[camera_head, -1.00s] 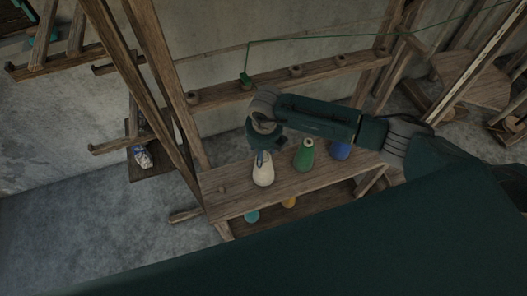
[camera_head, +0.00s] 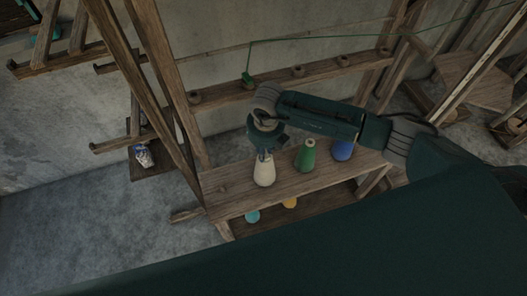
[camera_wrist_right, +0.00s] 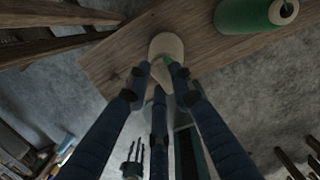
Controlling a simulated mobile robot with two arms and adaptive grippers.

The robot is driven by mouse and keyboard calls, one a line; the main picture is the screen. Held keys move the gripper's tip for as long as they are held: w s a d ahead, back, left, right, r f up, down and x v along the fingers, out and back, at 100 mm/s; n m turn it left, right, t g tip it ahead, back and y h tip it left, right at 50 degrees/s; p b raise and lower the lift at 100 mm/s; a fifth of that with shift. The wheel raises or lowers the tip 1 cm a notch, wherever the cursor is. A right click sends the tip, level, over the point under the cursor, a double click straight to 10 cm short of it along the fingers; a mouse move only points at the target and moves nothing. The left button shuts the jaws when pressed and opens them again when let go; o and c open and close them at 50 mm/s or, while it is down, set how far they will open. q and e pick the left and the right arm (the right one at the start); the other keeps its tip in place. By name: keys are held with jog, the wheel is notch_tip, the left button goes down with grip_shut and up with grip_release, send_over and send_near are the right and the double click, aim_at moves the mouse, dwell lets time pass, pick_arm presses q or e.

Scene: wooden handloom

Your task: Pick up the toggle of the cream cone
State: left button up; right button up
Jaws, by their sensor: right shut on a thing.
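The cream cone (camera_head: 264,173) stands upright on the upper wooden shelf, at the left of a row of cones. My right gripper (camera_head: 264,154) is directly over its top, pointing down. In the right wrist view the cream cone (camera_wrist_right: 167,45) lies just beyond the fingertips, and the fingers of my right gripper (camera_wrist_right: 161,76) close in at its narrow top end. The gripper is shut on the toggle at the cone's top; the toggle itself is mostly hidden by the fingers. My left gripper is not in view.
A green cone (camera_head: 307,157) and a blue cone (camera_head: 342,150) stand to the right on the same shelf (camera_head: 235,202). Teal (camera_head: 252,216) and yellow (camera_head: 290,202) cones sit below. Loom posts rise at left.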

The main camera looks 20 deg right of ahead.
notch_tip(320, 180, up, 19)
jog(key=b, duration=0.4)
